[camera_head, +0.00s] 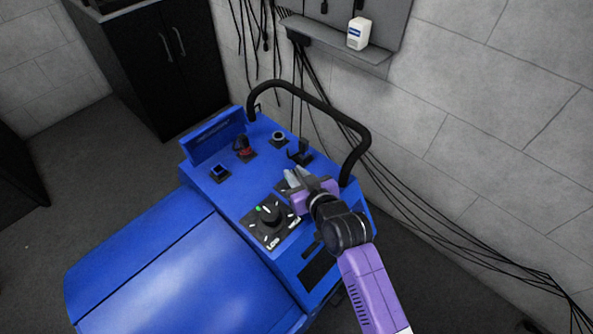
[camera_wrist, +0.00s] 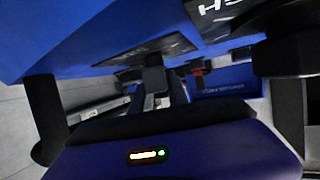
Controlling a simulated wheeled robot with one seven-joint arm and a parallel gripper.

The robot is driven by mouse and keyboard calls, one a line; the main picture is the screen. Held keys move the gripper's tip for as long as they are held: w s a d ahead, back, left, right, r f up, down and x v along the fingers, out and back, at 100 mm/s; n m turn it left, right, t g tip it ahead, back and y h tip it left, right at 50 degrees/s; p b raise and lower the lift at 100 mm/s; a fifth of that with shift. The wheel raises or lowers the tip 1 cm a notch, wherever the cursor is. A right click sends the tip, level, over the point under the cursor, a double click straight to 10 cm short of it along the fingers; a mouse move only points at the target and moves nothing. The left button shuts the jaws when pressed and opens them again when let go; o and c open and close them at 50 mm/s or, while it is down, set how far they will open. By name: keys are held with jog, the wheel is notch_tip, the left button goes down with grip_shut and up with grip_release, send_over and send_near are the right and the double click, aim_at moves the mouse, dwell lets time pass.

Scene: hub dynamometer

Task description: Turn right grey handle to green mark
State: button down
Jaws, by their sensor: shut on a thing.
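My gripper (camera_head: 293,179) is at the right side of the blue console's top and is shut on a small dark grey handle. In the wrist view my gripper (camera_wrist: 158,97) has its fingertips on either side of this grey handle (camera_wrist: 154,76), which stands on a black plate (camera_wrist: 165,46). In the head view my fingers and wrist hide most of the handle. A larger black dial (camera_head: 270,213) sits nearer on a plate with LOW and HIGH labels and a green mark (camera_head: 259,209). No green mark shows beside the held handle.
The blue console (camera_head: 250,188) also carries a red switch (camera_head: 243,147), a blue button (camera_head: 219,171), a round knob (camera_head: 278,137) and a black lever (camera_head: 300,154). A black tubular rail (camera_head: 320,102) curves along its back. Cables hang on the wall behind.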

jog(key=shift+f+n+g+y+b, duration=0.25)
jog(key=shift+n+g+y+b, duration=0.55)
jog(key=shift+n+y+b, duration=0.9)
jog(key=b, duration=0.3)
jog(key=shift+s+a+g, duration=0.1)
jog(key=shift+g, duration=0.2)
jog(key=shift+s+r+n+g+b, duration=0.1)
jog(key=shift+r+n+g+b, duration=0.1)
jog(key=shift+n+g+b, duration=0.15)
jog(key=shift+a, duration=0.1)
jog(key=c, duration=1.3)
grip_release()
jog(key=shift+y, duration=0.3)
jog(key=shift+v, duration=3.9)
